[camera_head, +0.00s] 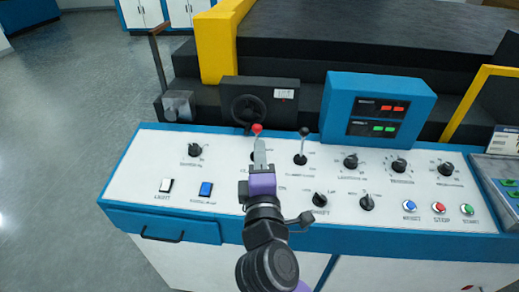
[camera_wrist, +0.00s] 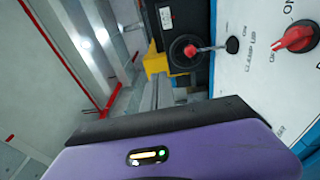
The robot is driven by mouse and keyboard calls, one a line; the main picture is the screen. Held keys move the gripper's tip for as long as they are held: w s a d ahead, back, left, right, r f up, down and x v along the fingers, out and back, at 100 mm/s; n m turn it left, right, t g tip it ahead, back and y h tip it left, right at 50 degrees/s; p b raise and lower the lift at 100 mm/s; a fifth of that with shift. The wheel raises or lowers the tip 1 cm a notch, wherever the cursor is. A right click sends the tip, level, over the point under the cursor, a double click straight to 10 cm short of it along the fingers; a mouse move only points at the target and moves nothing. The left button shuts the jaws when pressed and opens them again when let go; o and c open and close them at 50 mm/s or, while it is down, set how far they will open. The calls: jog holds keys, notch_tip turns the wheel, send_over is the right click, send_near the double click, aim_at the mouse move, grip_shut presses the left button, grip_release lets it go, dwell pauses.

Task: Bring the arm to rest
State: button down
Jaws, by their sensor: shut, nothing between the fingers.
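My gripper (camera_head: 260,152) is over the white control panel (camera_head: 130,183) in the head view, with its shut fingers pointing toward the back of the panel. It holds nothing. The fingertips overlap the shaft of the red-tipped lever (camera_head: 257,129); whether they touch it I cannot tell. In the wrist view my purple gripper body fills the bottom, and the red-tipped lever (camera_wrist: 191,51) stands beyond it, apart from it in the picture. A red rotary knob (camera_wrist: 295,38) is at the upper right there.
A black-tipped lever (camera_head: 303,132) stands just right of the gripper. Several black dials, two rocker switches and several coloured buttons are spread over the panel. A blue display box (camera_head: 340,112), a handwheel (camera_head: 248,111) and a yellow post (camera_head: 217,45) stand behind. Open floor (camera_head: 60,120) lies left.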

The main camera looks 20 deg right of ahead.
dwell(0.4)
jog(key=s+a+f+m+t+y, duration=0.1)
jog(key=s+a+f+m+y, duration=0.15)
jog(key=s+y, duration=0.2)
jog(key=s+a+f+m+y, duration=0.2)
jog(key=s+a+y, duration=0.2)
jog(key=s, duration=0.2)
jog(key=s+d+f+m+g, duration=0.1)
jog(key=s+d+f+m, duration=0.1)
jog(key=s, duration=0.7)
jog(key=s+d+f+m+g+h, duration=0.1)
jog(key=s+d+f+m, duration=0.2)
jog(key=s, duration=0.6)
jog(key=s+d+f+m+g, duration=0.2)
jog(key=s+m, duration=0.2)
jog(key=s, duration=0.6)
jog(key=shift+d+f+h, duration=0.15)
jog(key=shift+d+h, duration=0.15)
jog(key=shift+h, duration=0.05)
